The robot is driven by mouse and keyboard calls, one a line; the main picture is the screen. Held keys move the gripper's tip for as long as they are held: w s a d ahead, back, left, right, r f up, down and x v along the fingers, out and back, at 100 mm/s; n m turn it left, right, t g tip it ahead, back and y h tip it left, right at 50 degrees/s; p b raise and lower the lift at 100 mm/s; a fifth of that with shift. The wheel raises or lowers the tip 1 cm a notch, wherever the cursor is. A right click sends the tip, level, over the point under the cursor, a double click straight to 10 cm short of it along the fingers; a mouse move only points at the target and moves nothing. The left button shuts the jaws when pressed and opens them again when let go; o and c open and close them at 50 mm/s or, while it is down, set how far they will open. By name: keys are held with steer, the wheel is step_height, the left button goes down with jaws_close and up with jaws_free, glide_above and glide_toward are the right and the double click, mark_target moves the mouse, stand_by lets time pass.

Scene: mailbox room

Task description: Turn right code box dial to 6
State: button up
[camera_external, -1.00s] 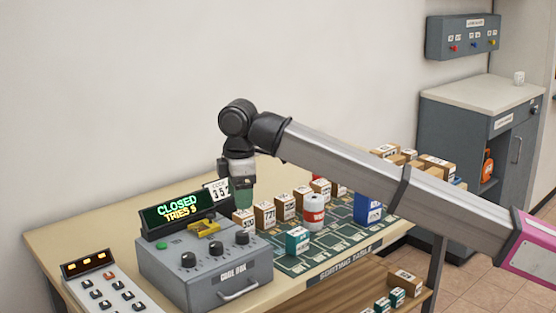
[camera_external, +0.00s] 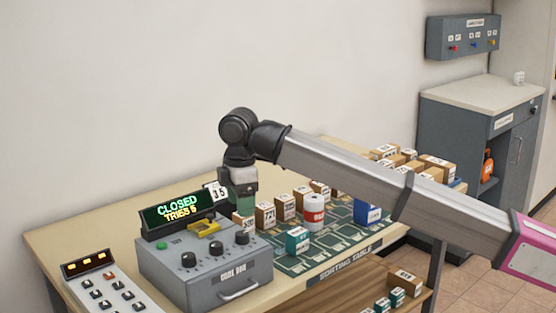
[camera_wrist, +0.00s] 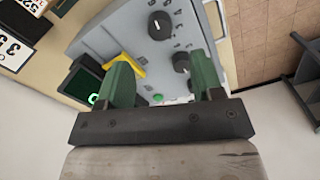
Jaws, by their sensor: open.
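The grey code box (camera_external: 205,275) stands on the sorting table with three black dials on its sloped top. Its right dial (camera_external: 242,237) also shows at the top of the wrist view (camera_wrist: 160,25), with a white pointer line. The middle dial (camera_external: 216,249) is near my right finger in the wrist view (camera_wrist: 182,62). The left dial (camera_external: 188,260) is hidden from the wrist camera. The display (camera_external: 177,209) reads CLOSED and TRIES, probably 5. My gripper (camera_external: 245,207) is open and empty, above and behind the right dial, apart from it.
A yellow part (camera_external: 205,226) and a green button (camera_external: 161,245) are on the box top. A number card (camera_external: 216,194) stands behind the box, partly hidden. Small numbered boxes (camera_external: 265,215) and a white-red roll (camera_external: 314,212) stand close to the right. A keypad (camera_external: 108,292) lies left.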

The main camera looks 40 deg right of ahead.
mark_target(242, 233)
step_height(242, 233, down, 8)
steer(key=shift+f, duration=0.1)
stand_by(0.4)
steer(key=c, duration=0.9)
